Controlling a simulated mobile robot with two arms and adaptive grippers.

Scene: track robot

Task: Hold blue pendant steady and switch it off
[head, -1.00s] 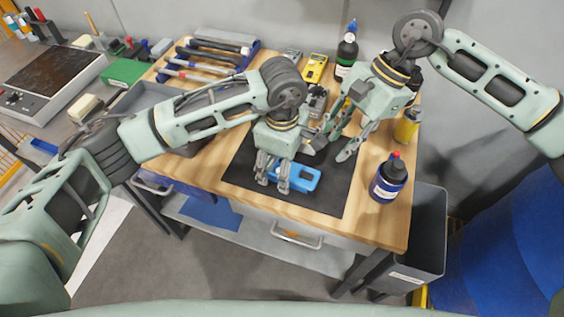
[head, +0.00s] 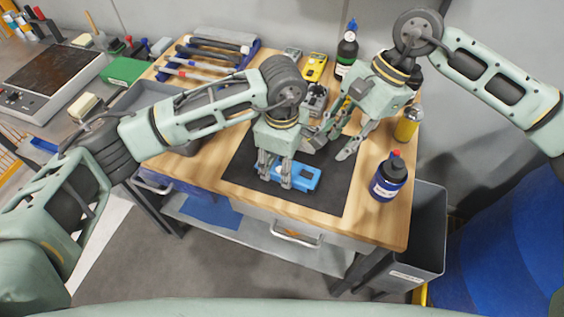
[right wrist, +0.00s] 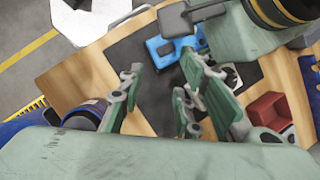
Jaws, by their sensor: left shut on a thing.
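The blue pendant (head: 305,178) is at the front part of the black mat, and it also shows in the right wrist view (right wrist: 167,50). My left gripper (head: 275,174) is above its left end, with its fingers shut on it. The fingers hide that end. My right gripper (head: 337,146) is behind and to the right of the pendant, apart from it. In the right wrist view its fingers (right wrist: 160,88) stand wide apart with nothing between them. I cannot make out the pendant's switch.
The black mat (head: 322,194) lies on the wooden bench. A dark blue bottle (head: 388,180) stands to the right, with a yellow container (head: 407,124) behind it. The mat's front right is clear.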

